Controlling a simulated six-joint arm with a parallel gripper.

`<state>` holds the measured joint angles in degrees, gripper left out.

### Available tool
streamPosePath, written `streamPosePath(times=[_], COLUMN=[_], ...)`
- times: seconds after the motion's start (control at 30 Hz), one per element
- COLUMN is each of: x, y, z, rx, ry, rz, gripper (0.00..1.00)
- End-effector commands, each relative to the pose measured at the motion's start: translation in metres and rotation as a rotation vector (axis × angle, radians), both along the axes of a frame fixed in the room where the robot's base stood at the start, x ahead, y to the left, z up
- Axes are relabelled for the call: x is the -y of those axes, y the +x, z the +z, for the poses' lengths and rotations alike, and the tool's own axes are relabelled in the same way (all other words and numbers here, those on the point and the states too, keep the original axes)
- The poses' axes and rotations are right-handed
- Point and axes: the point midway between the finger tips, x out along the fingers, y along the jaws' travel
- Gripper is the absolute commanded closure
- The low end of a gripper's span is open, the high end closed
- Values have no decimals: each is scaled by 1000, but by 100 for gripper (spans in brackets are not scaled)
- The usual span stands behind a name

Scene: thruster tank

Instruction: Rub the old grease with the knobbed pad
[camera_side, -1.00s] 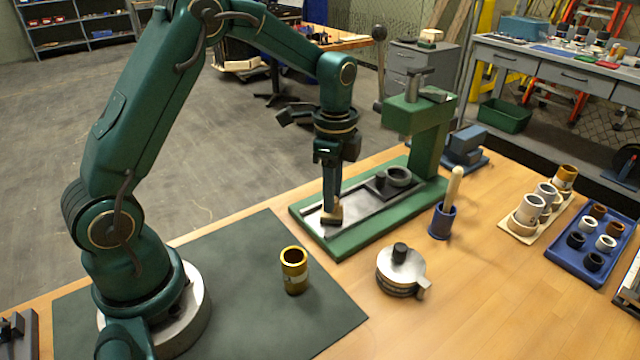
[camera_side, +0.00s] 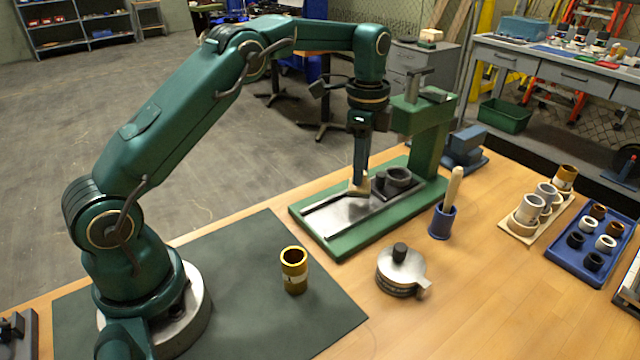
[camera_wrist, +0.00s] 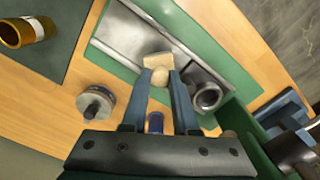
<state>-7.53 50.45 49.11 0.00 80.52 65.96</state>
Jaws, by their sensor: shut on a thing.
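My gripper (camera_side: 361,180) is shut on the round knob of the knobbed pad, which has a pale, blocky base. In the wrist view the pad (camera_wrist: 158,60) shows just past my fingertips (camera_wrist: 160,82), with its knob between them. The pad is down at the grey metal plate (camera_side: 335,213) of the green press, close to the dark ring-shaped cup (camera_side: 398,176). Whether it touches the plate is hard to tell. I cannot make out the old grease; the pad and fingers may cover some of the plate.
The green press column (camera_side: 428,150) rises just right of my gripper. A blue holder (camera_side: 441,222) with a wooden handle, a round lidded tin (camera_side: 401,272) and a gold can (camera_side: 294,270) stand in front. A blue tray (camera_side: 590,245) of small rings is at right.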

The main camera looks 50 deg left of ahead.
Motion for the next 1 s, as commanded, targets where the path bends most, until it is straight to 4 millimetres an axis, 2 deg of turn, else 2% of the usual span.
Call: streamPosePath(times=[0.5, 1.0], x=[0, 0], y=[1, 0], z=[45, 49], rx=[3, 1], ry=[1, 0], rz=[0, 0], gripper=[100, 100])
